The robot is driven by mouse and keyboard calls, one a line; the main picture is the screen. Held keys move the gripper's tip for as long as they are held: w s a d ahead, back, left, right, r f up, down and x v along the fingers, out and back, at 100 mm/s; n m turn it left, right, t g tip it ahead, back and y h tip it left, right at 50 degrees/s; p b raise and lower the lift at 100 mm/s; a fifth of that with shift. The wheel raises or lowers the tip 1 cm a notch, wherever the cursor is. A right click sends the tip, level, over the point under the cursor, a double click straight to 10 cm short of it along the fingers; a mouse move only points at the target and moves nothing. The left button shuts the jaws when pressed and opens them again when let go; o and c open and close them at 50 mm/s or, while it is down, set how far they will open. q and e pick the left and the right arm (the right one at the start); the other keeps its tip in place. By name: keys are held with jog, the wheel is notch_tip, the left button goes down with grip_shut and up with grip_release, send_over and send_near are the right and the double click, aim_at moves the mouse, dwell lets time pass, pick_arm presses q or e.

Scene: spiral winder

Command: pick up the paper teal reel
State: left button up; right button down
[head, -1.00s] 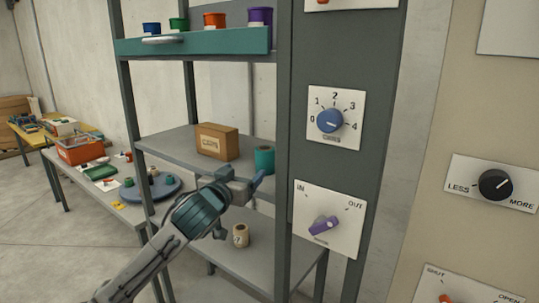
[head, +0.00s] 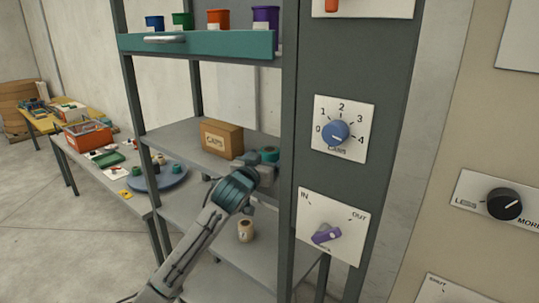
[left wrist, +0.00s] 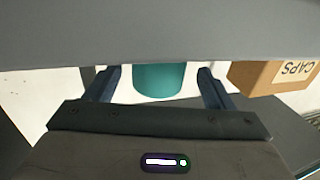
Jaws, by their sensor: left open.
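The teal reel (head: 270,154) stands on the middle shelf of the grey rack, at the shelf's right side, partly hidden by my left gripper. My left gripper (head: 262,166) is at the reel, its jaws mostly hidden in the head view. In the left wrist view, the teal reel (left wrist: 159,82) shows between the two open fingers of the left gripper (left wrist: 159,74), with a gap on each side. A grey band hides the reel's other end there. My right gripper is not in view.
A CAPS box (head: 221,138) stands left of the reel, and the rack's upright (head: 288,120) is close on the right. A cream reel (head: 245,231) stands on the shelf below. A panel with a blue knob (head: 336,132) and a purple knob (head: 326,234) is right of the rack.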

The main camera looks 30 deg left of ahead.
pick_arm(q)
jog(key=shift+w+r+p, duration=0.25)
jog(key=shift+w+p, duration=0.2)
jog(key=shift+w, duration=0.55)
jog(key=shift+w+a+f, duration=0.1)
jog(key=shift+w+f, duration=0.1)
jog(key=shift+w, duration=0.1)
jog(key=c, duration=1.1)
